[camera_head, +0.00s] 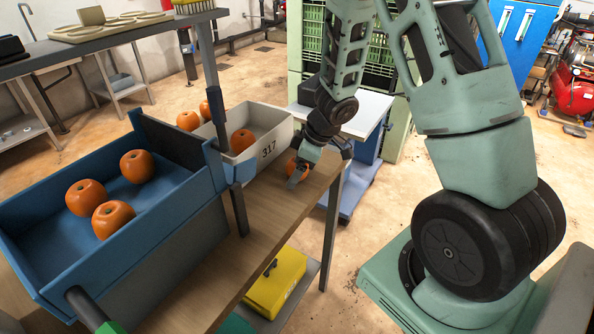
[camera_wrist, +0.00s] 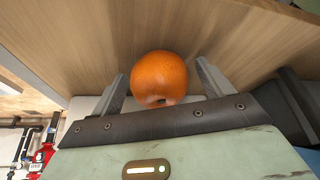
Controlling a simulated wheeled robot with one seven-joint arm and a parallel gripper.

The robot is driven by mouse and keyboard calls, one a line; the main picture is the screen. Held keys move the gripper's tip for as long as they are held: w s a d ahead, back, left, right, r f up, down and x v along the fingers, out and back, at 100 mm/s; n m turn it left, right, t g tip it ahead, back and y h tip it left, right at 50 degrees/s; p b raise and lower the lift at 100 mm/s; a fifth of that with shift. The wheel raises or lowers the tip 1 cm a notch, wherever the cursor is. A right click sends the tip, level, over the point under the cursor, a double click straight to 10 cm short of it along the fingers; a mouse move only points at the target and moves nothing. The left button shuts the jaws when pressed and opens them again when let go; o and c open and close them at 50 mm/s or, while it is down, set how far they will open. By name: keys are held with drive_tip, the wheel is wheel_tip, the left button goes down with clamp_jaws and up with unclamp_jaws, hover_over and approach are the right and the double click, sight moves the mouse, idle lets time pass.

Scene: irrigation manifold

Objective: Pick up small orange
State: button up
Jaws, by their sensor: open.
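A small orange (camera_wrist: 158,77) lies on the wooden tabletop and shows whole in the wrist view. My gripper (camera_wrist: 162,72) is open, with one finger on each side of the orange and a visible gap to the fingers. In the head view my gripper (camera_head: 297,178) is low at the right end of the table, and the orange (camera_head: 291,166) beside it is partly hidden by the gripper. Other oranges show in the head view: one (camera_head: 242,140) in the white bin and several (camera_head: 137,166) in the blue bin.
The white bin (camera_head: 262,150) marked 317 stands just left of my gripper. The blue bin (camera_head: 150,215) is further left. A yellow box (camera_head: 276,284) sits on the lower shelf. The front wooden surface (camera_head: 262,220) is clear.

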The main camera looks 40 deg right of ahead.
drive_tip(key=c, duration=1.1)
drive_tip(key=shift+o, duration=0.2)
drive_tip(key=shift+r, duration=0.1)
